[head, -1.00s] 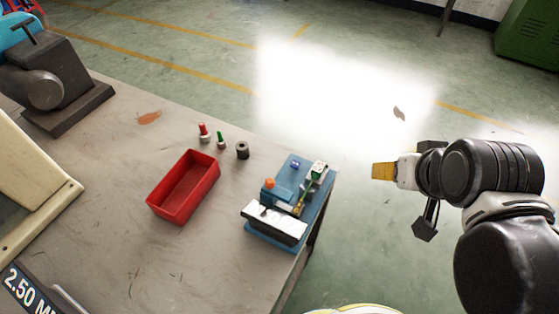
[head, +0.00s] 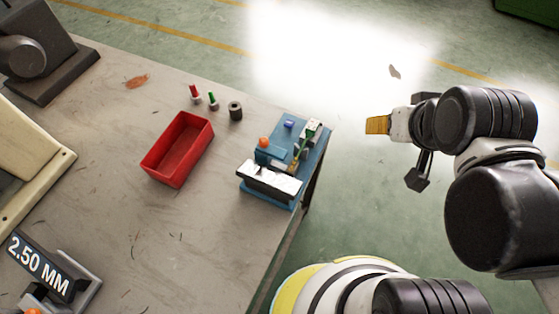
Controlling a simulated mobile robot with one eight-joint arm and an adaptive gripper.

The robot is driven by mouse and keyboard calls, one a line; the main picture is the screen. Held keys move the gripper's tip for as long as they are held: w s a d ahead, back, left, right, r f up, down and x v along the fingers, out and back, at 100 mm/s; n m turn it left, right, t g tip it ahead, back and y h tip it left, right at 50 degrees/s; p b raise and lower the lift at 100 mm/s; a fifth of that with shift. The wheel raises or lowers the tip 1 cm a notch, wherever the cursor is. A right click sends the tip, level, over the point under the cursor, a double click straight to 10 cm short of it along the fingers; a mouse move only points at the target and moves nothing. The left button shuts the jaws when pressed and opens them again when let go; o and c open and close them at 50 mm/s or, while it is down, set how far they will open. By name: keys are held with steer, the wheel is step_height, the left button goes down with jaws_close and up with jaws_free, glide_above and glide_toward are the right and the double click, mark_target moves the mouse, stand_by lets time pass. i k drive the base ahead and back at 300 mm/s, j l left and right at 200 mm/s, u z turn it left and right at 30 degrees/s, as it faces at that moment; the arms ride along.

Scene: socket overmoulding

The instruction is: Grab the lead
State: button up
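A blue fixture (head: 314,160) stands at the right edge of the table. A thin green and yellow strand (head: 301,150), which may be the lead, runs across it between a pale block (head: 312,131) and the white-topped front part (head: 270,180). Its ends are too small to make out. My gripper (head: 378,124), with a yellow-orange tip pointing left, is off the table's right side, over the floor in the picture. It is apart from the fixture. I see it side-on and cannot tell its opening; nothing held is visible.
A red tray (head: 148,165) lies left of the fixture. A red-topped piece (head: 194,93), a green-topped piece (head: 212,100) and a dark cylinder (head: 235,111) stand behind it. A "2.50 MM" sign (head: 40,265) is at lower left. The table's middle front is clear.

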mark_target(312, 128)
steer(key=k+j+z, duration=0.25)
steer(key=k+z, duration=0.6)
steer(key=k+j, duration=0.05)
steer(key=k, duration=0.05)
